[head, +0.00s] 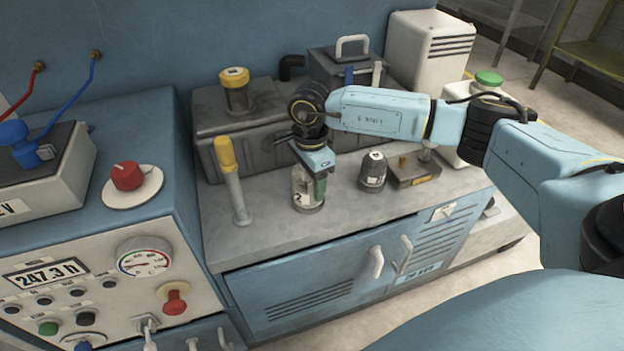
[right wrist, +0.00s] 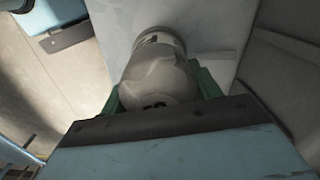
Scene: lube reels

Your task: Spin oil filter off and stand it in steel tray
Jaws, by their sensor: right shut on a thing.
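The oil filter, which I take to be the cream cylinder marked 2 (head: 301,194), stands upright at the bench's front middle, its grey lower end at the bench top. I cannot tell whether it is still screwed on. My right gripper (head: 309,183) comes down from above and is shut on it, with green fingers on its sides. In the right wrist view the filter (right wrist: 158,72) sits between the green fingers, its far end toward a pale surface. I cannot make out the steel tray for certain; a low brownish metal piece (head: 408,172) lies to the right. My left gripper is not in view.
A dark canister (head: 373,174) stands close right of the filter. A yellow-topped grey tube (head: 235,185) stands to its left. Dark grey housings (head: 240,115) line the back. The bench top's front strip (head: 270,225) is clear. A gauge panel (head: 100,285) rises at left.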

